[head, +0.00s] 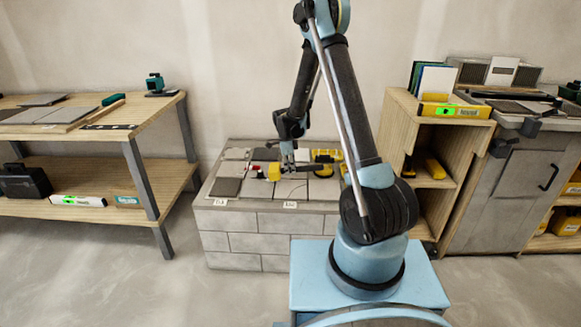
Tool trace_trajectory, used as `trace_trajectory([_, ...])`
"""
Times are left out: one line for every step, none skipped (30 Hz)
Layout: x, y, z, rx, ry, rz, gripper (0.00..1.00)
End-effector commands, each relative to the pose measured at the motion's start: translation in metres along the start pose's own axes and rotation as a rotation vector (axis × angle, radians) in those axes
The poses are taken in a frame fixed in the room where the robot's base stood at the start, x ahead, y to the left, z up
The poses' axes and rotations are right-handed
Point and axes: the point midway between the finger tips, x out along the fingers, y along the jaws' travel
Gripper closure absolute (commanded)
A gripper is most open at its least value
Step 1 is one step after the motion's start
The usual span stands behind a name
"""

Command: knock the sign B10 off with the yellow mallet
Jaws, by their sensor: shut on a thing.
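My gripper (287,165) is above the tiled top of the grey block plinth (265,222), fingers pointing down. It is shut on what looks like the yellow mallet (274,172), whose yellow head shows just left of the fingers. Two small pale signs are on the plinth's front edge: a left sign (220,203) and a right sign (290,205). Their lettering is too small to read surely, so I cannot tell which is B10. The mallet head is behind and above the right sign, apart from it in the picture.
Grey and white tiles (226,187) cover the plinth top, with a small red item (256,167) and a yellow-black item (327,155) among them. A wooden workbench (150,112) stands left; a wooden shelf (398,105) and a grey cabinet (515,185) stand right. Floor between bench and plinth is clear.

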Motion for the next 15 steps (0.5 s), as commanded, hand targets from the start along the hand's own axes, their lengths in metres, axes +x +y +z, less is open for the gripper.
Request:
trace_trajectory([0.004, 0.0, 0.001, 0.0, 0.0, 0.0, 1.0])
trace_trajectory([0.006, 0.0, 0.001, 0.0, 0.0, 0.0, 1.0])
trace_trajectory([0.009, 0.0, 0.001, 0.0, 0.0, 0.0, 1.0])
trace_trajectory([0.011, 0.0, 0.001, 0.0, 0.0, 0.0, 1.0])
trace_trajectory([0.013, 0.0, 0.002, 0.0, 0.0, 0.0, 1.0])
trace_trajectory([0.016, 0.0, 0.002, 0.0, 0.0, 0.0, 1.0])
trace_trajectory([0.018, 0.0, 0.002, 0.0, 0.0, 0.0, 1.0])
trace_trajectory([0.02, 0.0, 0.002, 0.0, 0.0, 0.0, 1.0])
trace_trajectory([0.022, 0.0, 0.003, 0.0, 0.0, 0.0, 1.0])
trace_trajectory([0.024, 0.0, 0.003, 0.0, 0.0, 0.0, 1.0])
trace_trajectory([0.026, 0.0, 0.003, 0.0, 0.0, 0.0, 1.0])
trace_trajectory([0.028, 0.0, 0.003, 0.0, 0.0, 0.0, 1.0])
trace_trajectory([0.029, 0.0, 0.003, 0.0, 0.0, 0.0, 1.0])
trace_trajectory([0.031, 0.0, 0.004, 0.0, 0.0, 0.0, 1.0])
trace_trajectory([0.032, 0.0, 0.004, 0.0, 0.0, 0.0, 1.0])
